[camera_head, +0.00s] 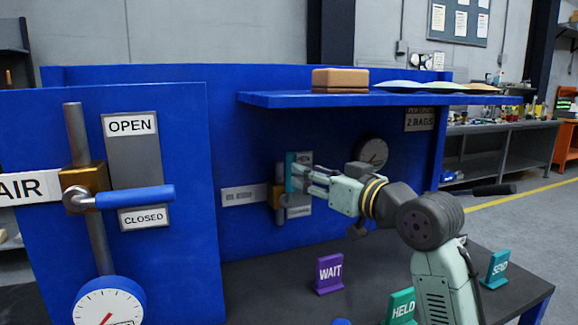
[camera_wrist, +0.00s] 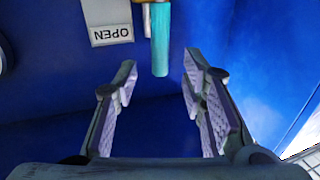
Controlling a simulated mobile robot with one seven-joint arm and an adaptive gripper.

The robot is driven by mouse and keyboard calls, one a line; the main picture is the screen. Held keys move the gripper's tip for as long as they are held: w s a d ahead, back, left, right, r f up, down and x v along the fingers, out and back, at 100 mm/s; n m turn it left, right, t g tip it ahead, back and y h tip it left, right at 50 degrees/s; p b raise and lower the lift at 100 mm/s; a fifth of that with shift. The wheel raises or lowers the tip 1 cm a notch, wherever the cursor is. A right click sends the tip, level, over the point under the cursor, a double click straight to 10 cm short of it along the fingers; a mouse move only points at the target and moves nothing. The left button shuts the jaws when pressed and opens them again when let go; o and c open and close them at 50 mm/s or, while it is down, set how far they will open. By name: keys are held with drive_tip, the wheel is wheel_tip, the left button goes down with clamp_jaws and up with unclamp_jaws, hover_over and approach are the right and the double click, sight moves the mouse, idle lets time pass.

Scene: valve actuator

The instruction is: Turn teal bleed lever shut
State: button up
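The teal bleed lever (camera_head: 290,172) stands upright on a brass valve body (camera_head: 278,194) on the blue back panel in the head view. In the wrist view the lever (camera_wrist: 160,40) hangs from the top edge, its free end centred at the mouth of my gripper (camera_wrist: 160,64). The fingers are open, one on each side, with visible gaps to the lever. In the head view my gripper (camera_head: 304,178) is level with the lever, just to its right. An upside-down OPEN label (camera_wrist: 111,34) shows beside the lever. Contact is not visible.
A blue shelf (camera_head: 400,98) with a brown box (camera_head: 340,80) juts out above my arm. A gauge (camera_head: 372,152) is on the panel behind. A larger valve with a blue lever (camera_head: 135,196) is at left. Purple WAIT (camera_head: 329,274) and teal HELD (camera_head: 402,307) signs stand on the table.

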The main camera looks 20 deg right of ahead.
sight(291, 192)
drive_tip(key=p+x, duration=0.1)
drive_tip(key=x, duration=0.6)
drive_tip(key=shift+w+a+f+p, duration=0.1)
drive_tip(key=shift+w+p, duration=0.2)
drive_tip(key=shift+p, duration=0.05)
drive_tip(key=shift+c, duration=0.4)
clamp_jaws()
